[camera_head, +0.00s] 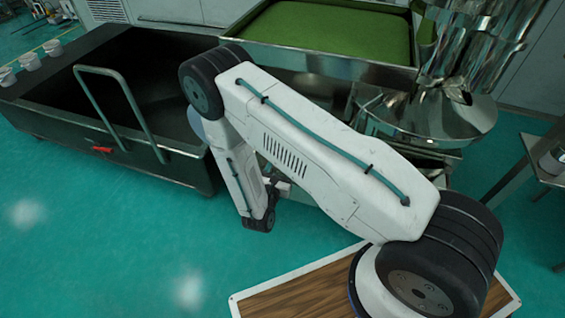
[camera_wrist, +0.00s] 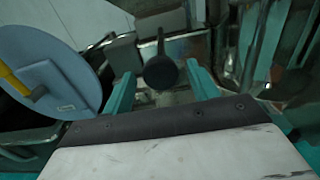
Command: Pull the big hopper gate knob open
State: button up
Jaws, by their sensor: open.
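In the wrist view, a dark round knob (camera_wrist: 160,72) on a short stem stands between the two teal fingers of my gripper (camera_wrist: 158,82). The fingers are apart, one on each side of the knob, with a visible space around it. Whether the knob sits fully at fingertip depth is hard to tell. In the head view my white arm reaches down in front of the machine and hides the knob; the fingers cannot be made out there.
A pale blue disc (camera_wrist: 55,85) with a yellow bar is left of my gripper. A dark open bin (camera_head: 60,85) with a metal handle stands left. A shiny steel machine (camera_head: 430,110) and a green-filled tray (camera_head: 240,35) stand behind my arm. Green floor (camera_head: 110,230) is clear in front.

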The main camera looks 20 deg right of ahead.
jog(key=v, duration=0.5)
jog(key=shift+s+a, duration=0.2)
jog(key=s+d+r+m+g+h, duration=0.2)
jog(key=s+d+r+m+g, duration=0.25)
jog(key=r+m+g, duration=0.35)
jog(key=s+d+r+m+g+h, duration=0.1)
jog(key=s+d+r+m+g, duration=0.2)
jog(key=s+r+m+g, duration=0.45)
jog(key=s+r+m+t+y, duration=0.1)
jog(key=s+r+m+y, duration=0.3)
jog(key=r, duration=0.5)
jog(key=s+r+m+t+y, duration=0.1)
jog(key=s+r+m+y, duration=0.3)
jog(key=r, duration=0.5)
jog(key=s+r+m+t+y, duration=0.1)
jog(key=s+r+m+y, duration=0.3)
jog(key=r, duration=0.5)
jog(key=shift+s+a+r+y, duration=0.3)
jog(key=shift+s+y, duration=0.65)
jog(key=shift+y, duration=0.45)
